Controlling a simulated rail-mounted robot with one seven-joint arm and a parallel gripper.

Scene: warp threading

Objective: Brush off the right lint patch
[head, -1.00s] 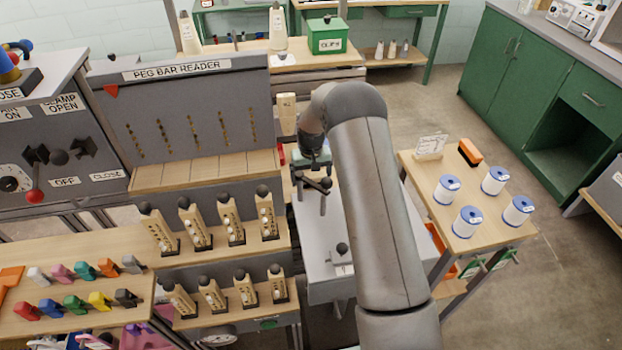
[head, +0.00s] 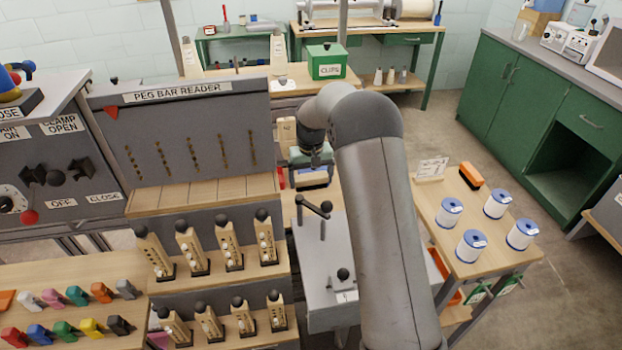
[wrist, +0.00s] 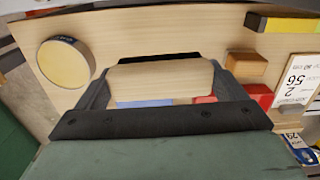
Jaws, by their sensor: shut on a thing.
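My gripper (wrist: 158,85) is shut on a pale wooden block (wrist: 165,75) with a dark strip along its far edge. I cannot tell for sure that the block is a brush. In the head view my gripper (head: 312,172) hangs beyond the grey bench with the black-knobbed lever, right of the peg bar reader. What it holds is not clear there. I cannot make out a lint patch in either view. An orange and black brush-like thing (head: 470,175) lies on the right-hand wooden table.
The peg bar reader (head: 190,130) stands left of my arm. A black-knobbed lever (head: 318,208) rises just in front of my gripper. The wrist view shows a round pale disc (wrist: 66,62), a wooden block (wrist: 246,64), a red block (wrist: 259,95) and a printed card (wrist: 296,85).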

